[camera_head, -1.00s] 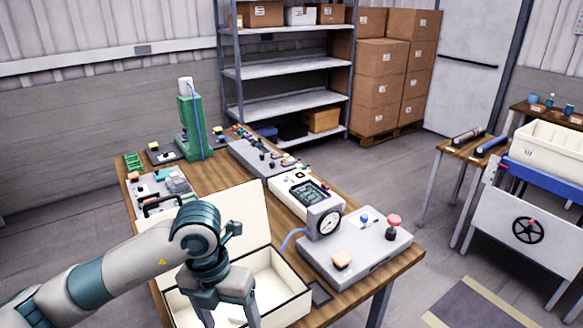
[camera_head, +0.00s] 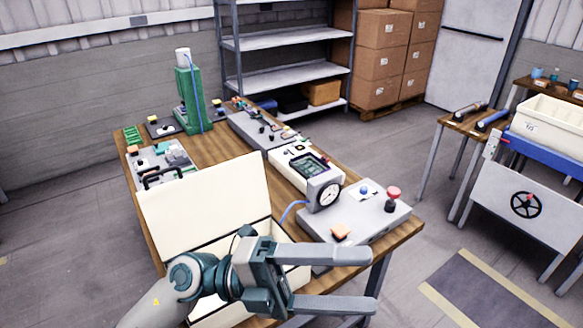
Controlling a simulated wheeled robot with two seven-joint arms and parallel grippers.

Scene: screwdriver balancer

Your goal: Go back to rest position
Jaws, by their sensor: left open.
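My left gripper (camera_head: 372,279) is open, with its two fingers spread and pointing right and nothing between them. It is in front of the open white case (camera_head: 205,205) on the wooden table, and my arm hides much of the case's lower part. The grey box with a round gauge (camera_head: 326,193) and a red knob (camera_head: 393,194) stands just beyond the fingers. My right gripper is not in view.
The wooden table (camera_head: 214,150) carries a green press (camera_head: 187,98) and several control panels at the back. A metal shelf (camera_head: 290,78) and stacked cardboard boxes (camera_head: 382,60) stand behind. A bench with a white bin (camera_head: 545,125) is at the right.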

